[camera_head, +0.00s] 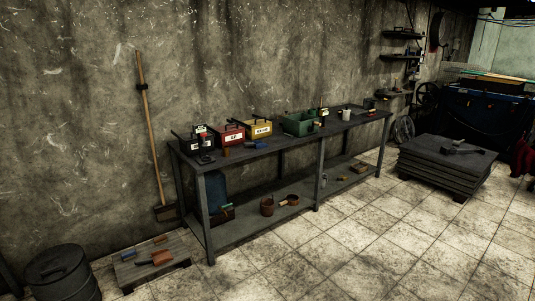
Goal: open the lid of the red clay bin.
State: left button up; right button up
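The red bin (229,135) with a white label stands on the dark workbench (271,150), near its left end. Its lid (227,128) looks shut, with a dark handle on top. The label is too small to read. A dark labelled box (200,142) is close on its left and a yellow bin (259,129) close on its right. Neither of my grippers shows in this view.
A green crate (299,124) stands farther right on the bench. A broom (151,135) leans on the wall left of the bench. A low pallet (151,263) with tools and a dark barrel (62,273) stand at lower left. The tiled floor (370,245) in front is clear.

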aim_at(233, 126)
jog(key=i, duration=1.7)
jog(key=i+l, duration=0.1)
jog(key=i, duration=1.6)
jog(key=j+u, duration=0.05)
jog(key=j, duration=0.05)
